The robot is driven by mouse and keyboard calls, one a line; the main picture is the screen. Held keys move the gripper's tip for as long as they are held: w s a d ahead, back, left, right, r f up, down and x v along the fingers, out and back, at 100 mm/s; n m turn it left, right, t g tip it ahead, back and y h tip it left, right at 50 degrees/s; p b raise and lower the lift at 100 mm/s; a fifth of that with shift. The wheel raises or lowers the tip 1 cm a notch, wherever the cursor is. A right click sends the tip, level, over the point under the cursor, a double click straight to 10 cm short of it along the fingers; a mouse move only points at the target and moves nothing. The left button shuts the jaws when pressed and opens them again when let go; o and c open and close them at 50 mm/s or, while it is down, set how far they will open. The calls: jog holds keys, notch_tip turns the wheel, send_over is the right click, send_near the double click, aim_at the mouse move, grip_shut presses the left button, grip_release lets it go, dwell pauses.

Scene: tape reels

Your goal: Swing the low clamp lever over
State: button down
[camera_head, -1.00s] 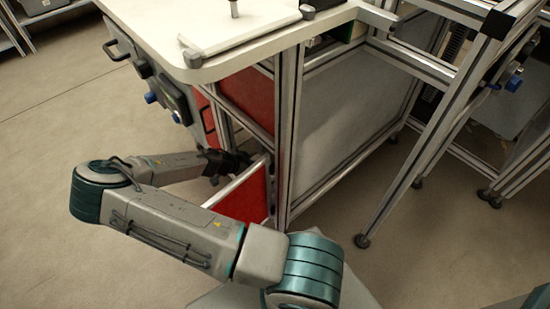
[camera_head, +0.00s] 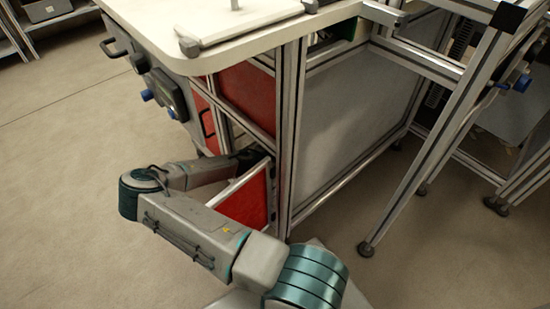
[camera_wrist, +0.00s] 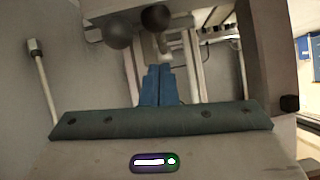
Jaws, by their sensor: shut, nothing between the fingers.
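My gripper shows in the wrist view as two blue fingers (camera_wrist: 158,85), shut together and empty. Just beyond and above the fingertips are two round ball knobs, a grey one (camera_wrist: 118,33) and a darker one (camera_wrist: 156,17). Pale metal fittings stand behind them. I cannot tell for certain which of these parts is the low clamp lever, or whether the fingers touch anything. In the head view my gripper end (camera_head: 250,158) reaches into the low part of the bench, partly hidden behind an open red panel (camera_head: 246,198).
A metal post (camera_head: 290,140) stands close right of the gripper.

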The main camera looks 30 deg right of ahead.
jog(key=shift+w+a+f, duration=0.1)
jog(key=shift+a+f, duration=0.15)
jog(key=shift+f, duration=0.35)
jog(key=shift+a+f, duration=0.25)
jog(key=shift+f, duration=0.3)
jog(key=shift+b, duration=0.3)
jog(key=shift+f+b, duration=0.6)
jog(key=shift+b, duration=0.25)
jog(key=shift+r, duration=0.1)
